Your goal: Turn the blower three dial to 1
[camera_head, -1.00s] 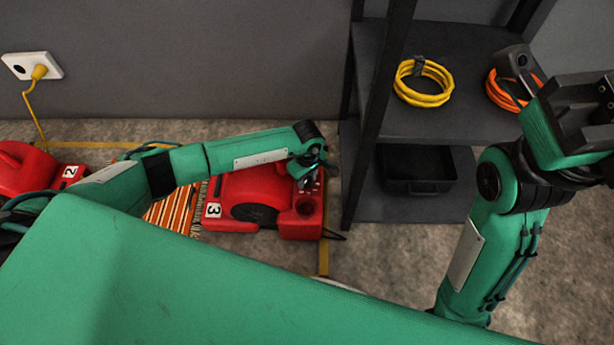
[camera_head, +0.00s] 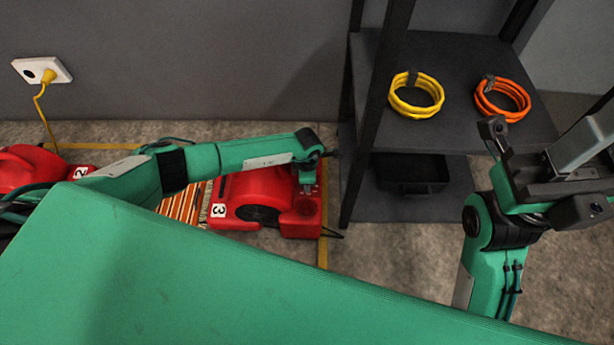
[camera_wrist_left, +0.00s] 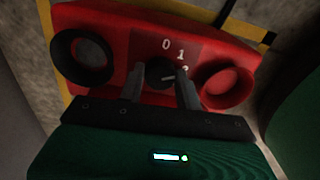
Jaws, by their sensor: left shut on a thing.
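The red blower three (camera_head: 262,192) stands on the floor left of the shelf, with a "3" label on its side. Its dark dial (camera_wrist_left: 160,73) shows in the left wrist view on the red panel, below a printed 0 and 1 and beside a partly hidden third number. A pale mark on the dial points right, towards that third number. My left gripper (camera_wrist_left: 161,86) is shut on the dial, one finger on each side. In the head view the wrist hides the dial. My right gripper (camera_head: 590,175) is raised at the right edge, partly cut off; its fingers are unclear.
A dark shelf (camera_head: 455,128) stands right of the blower, holding a yellow cable coil (camera_head: 416,95), an orange coil (camera_head: 502,99) and a black tray (camera_head: 410,186). Another red blower (camera_head: 40,165) is at the left. A striped rug (camera_head: 183,205) lies between the blowers.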

